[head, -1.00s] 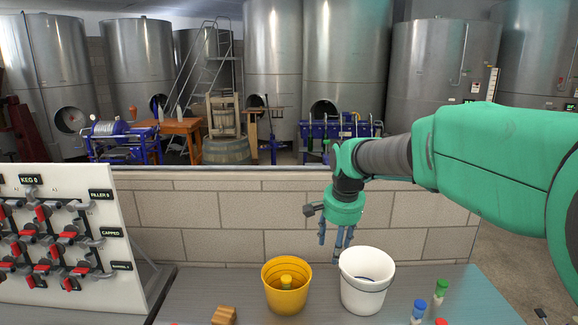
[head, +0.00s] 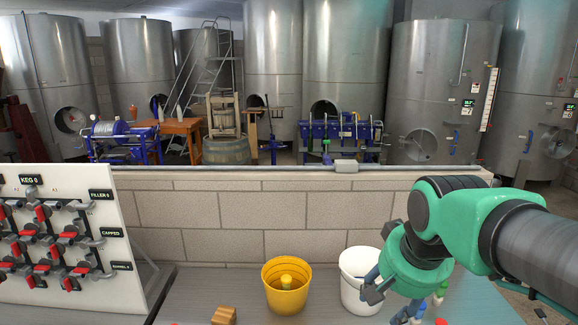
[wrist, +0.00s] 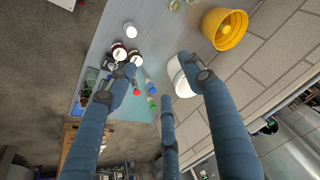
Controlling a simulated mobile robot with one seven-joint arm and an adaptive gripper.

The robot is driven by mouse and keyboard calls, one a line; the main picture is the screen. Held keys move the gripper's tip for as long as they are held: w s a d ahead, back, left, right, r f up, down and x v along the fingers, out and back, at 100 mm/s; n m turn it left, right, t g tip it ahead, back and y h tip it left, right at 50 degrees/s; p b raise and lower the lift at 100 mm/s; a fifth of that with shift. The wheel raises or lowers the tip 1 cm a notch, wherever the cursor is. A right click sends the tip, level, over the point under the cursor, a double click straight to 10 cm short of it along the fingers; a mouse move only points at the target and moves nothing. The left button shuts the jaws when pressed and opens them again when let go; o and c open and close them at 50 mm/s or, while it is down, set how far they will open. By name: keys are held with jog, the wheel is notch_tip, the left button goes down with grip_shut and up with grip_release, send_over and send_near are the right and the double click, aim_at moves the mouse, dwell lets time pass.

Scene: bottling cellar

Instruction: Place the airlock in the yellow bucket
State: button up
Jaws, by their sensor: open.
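The yellow bucket (head: 285,289) stands on the grey bench in the middle of the head view. The bucket also shows at the top right of the wrist view (wrist: 224,31). My gripper (head: 376,291) is right of the yellow bucket, in front of the white bucket (head: 352,283) in the head view. In the wrist view my gripper (wrist: 158,76) has its fingers spread, with nothing seen between them. No other piece is clearly the airlock.
A wooden block (head: 224,315) lies left of the yellow bucket. A valve panel (head: 65,235) stands at the left, and a block wall (head: 230,222) runs behind the bench.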

jog(key=s+d+f+n, duration=0.1)
jog(key=s+f, duration=0.1)
jog(key=s, duration=0.4)
jog(key=s+d+f+n+t, duration=0.1)
jog(key=s+f, duration=0.1)
jog(key=s, duration=0.4)
jog(key=shift+s+n, duration=0.25)
jog(key=shift+n, duration=0.05)
